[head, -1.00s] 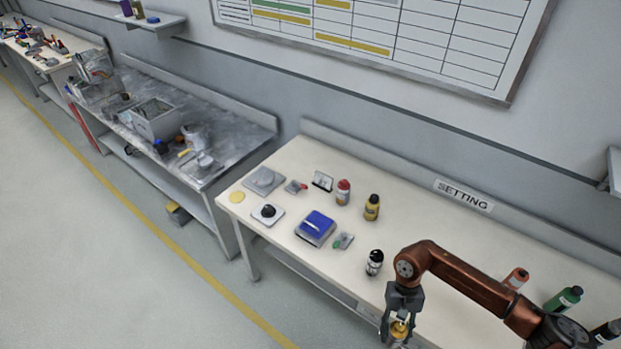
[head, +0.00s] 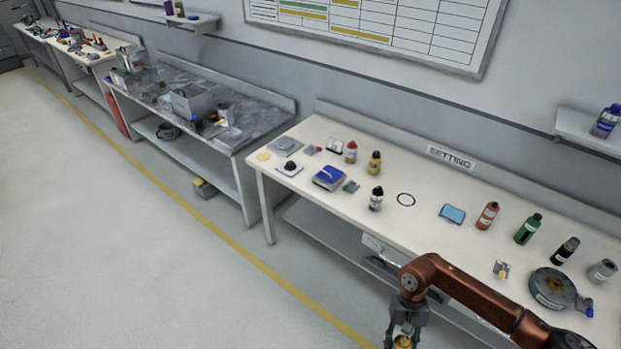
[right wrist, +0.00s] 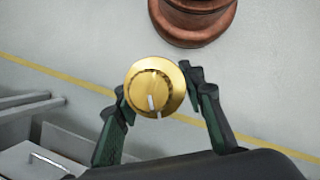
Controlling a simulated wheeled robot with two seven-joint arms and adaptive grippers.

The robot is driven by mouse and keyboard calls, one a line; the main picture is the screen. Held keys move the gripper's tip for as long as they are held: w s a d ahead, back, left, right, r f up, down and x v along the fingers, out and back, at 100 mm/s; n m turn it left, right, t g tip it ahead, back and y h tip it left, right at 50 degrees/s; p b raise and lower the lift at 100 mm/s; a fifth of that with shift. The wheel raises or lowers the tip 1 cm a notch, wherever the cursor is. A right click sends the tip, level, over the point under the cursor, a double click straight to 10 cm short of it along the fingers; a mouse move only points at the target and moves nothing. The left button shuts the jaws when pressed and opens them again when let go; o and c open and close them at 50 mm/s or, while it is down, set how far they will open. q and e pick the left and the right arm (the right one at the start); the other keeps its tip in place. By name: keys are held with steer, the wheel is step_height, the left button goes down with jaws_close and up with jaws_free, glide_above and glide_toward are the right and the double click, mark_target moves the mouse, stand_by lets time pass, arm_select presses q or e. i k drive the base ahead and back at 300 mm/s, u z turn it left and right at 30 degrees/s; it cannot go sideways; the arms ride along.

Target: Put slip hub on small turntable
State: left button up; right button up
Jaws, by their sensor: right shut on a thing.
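The slip hub (right wrist: 155,88) is a round brass-gold piece with a slotted face and a white mark. My right gripper (head: 403,334) is shut on it and holds it in front of the table's edge, low in the head view. Two pieces on the far left of the setting table could be the small turntable: a grey square plate with a disc (head: 285,145) and a white plate with a black dome (head: 289,168). I cannot tell which. Both are well away from my gripper. My left gripper is not in view.
A cluttered grey bench (head: 250,132) stands to the left. The floor in front is clear.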

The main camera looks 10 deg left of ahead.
mark_target(285, 142)
steer(key=u, duration=0.65)
steer(key=i, duration=0.75)
steer(key=u, duration=0.6)
